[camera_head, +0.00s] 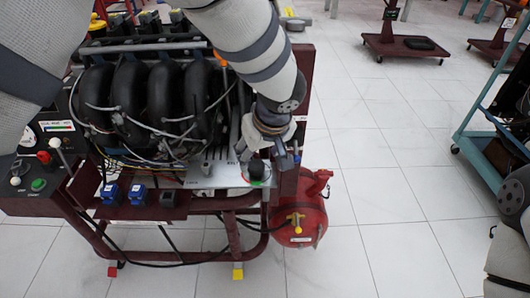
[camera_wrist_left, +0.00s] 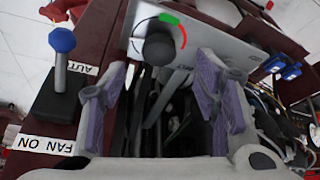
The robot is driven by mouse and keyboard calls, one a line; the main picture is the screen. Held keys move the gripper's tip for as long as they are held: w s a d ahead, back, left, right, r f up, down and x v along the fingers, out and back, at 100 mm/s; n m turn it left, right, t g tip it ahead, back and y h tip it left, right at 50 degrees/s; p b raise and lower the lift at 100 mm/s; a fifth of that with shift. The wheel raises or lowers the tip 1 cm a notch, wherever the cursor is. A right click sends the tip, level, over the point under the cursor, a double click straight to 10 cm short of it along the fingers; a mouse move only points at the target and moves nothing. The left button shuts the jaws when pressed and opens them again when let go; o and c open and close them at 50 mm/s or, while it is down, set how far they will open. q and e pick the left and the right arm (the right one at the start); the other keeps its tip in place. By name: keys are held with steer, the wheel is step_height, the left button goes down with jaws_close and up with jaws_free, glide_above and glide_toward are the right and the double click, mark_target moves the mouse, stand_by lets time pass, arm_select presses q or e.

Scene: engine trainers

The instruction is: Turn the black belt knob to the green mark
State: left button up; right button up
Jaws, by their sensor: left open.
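The black belt knob (camera_head: 257,170) sits on the silver panel at the front right corner of the engine trainer. It also shows in the left wrist view (camera_wrist_left: 158,47), at the top between my finger pads. A dial arc around it carries a green mark (camera_wrist_left: 169,18) and a red section (camera_wrist_left: 183,38). The knob's pointer is too small to read. My left gripper (camera_head: 270,155) is open beside the knob, with its purple-padded fingers apart and the knob beyond their tips. Contact is not visible. My right gripper is out of view.
A blue-tipped lever (camera_wrist_left: 62,42) stands near a FAN ON label (camera_wrist_left: 41,144). Black intake pipes (camera_head: 130,90) and wires fill the engine behind. A red tank (camera_head: 300,215) stands below right.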

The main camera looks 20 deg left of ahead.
mark_target(256, 165)
arm_select(q)
steer(key=x, duration=0.5)
steer(key=shift+f+b, duration=0.15)
steer(key=shift+b, duration=0.15)
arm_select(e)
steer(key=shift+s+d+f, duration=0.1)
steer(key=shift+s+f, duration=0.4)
arm_select(q)
steer(key=shift+c, duration=0.2)
steer(key=c, duration=1.1)
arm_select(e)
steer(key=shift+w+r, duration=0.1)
